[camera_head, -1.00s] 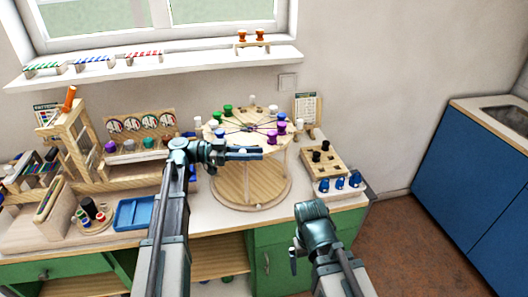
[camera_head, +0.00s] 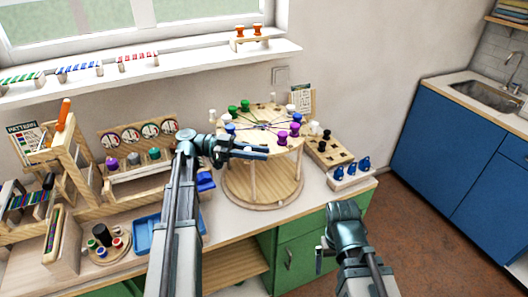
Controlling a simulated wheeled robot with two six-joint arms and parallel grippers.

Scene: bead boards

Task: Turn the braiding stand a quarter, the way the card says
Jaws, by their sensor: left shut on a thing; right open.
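The braiding stand (camera_head: 262,190) is a wooden round top on posts over a round base. Green, white, blue and purple bobbins stand around its top, with dark cords meeting near the middle. My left gripper (camera_head: 258,152) is at the front left edge of the top, shut; its fingers hide what they hold, which appears to be part of the stand. A card (camera_head: 302,101) stands behind the stand at the right; its print is too small to read. My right gripper (camera_head: 330,245) is open and empty, low in front of the counter, apart from the stand.
A wooden block with black pegs (camera_head: 327,147) and a rack of blue pieces (camera_head: 350,171) stand right of the stand. A blue tray (camera_head: 145,235), a bobbin rack (camera_head: 138,165) and a wooden frame (camera_head: 75,165) fill the left. The floor at right is clear.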

